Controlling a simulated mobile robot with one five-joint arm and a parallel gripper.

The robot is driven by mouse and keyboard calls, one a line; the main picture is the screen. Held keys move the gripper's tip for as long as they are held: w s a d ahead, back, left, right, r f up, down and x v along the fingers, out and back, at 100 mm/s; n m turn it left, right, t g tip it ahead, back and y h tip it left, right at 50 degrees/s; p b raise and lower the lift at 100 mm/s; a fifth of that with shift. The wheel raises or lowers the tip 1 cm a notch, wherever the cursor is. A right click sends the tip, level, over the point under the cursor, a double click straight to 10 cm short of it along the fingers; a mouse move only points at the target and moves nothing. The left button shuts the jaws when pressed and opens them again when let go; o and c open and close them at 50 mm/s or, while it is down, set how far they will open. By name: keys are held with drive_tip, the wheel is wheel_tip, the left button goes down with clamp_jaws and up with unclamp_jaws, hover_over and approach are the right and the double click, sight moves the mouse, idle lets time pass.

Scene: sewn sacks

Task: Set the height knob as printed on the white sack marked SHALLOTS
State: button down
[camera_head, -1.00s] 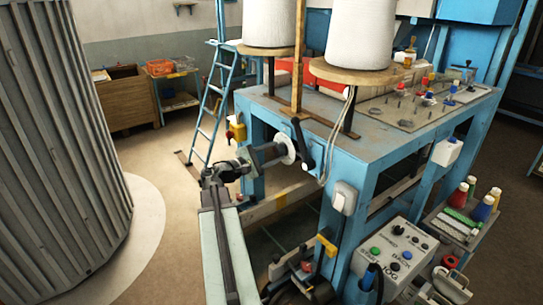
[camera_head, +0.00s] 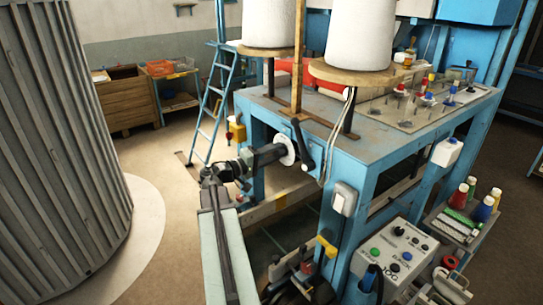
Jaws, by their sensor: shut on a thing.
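My gripper (camera_head: 278,151) reaches in from the lower left to the blue machine's near left corner. It is shut on the height knob, just in front of a round white disc. My jaws hide the knob, and I cannot read its setting or any marks on the disc (camera_head: 291,149). No white sack marked SHALLOTS shows in this view, and no print from one can be read.
The blue machine (camera_head: 375,130) carries two large white thread cones (camera_head: 268,22). A black crank (camera_head: 301,142) is close right of the disc. A control box (camera_head: 398,255) stands lower right. A ribbed grey drum (camera_head: 60,150) fills the left; floor is free between.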

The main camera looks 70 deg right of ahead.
drive_tip(key=c, duration=2.2)
unclamp_jaws()
drive_tip(key=m, duration=0.7)
drive_tip(key=shift+w+r, duration=0.1)
drive_tip(key=shift+r, duration=0.05)
drive_tip(key=c, duration=2.2)
unclamp_jaws()
drive_tip(key=m+p, duration=0.1)
drive_tip(key=m, duration=1.2)
drive_tip(key=c, duration=2.2)
unclamp_jaws()
drive_tip(key=m, duration=0.6)
drive_tip(key=shift+m, duration=0.3)
drive_tip(key=c, duration=2.2)
unclamp_jaws()
drive_tip(key=c, duration=2.2)
unclamp_jaws()
drive_tip(key=c, duration=0.8)
unclamp_jaws()
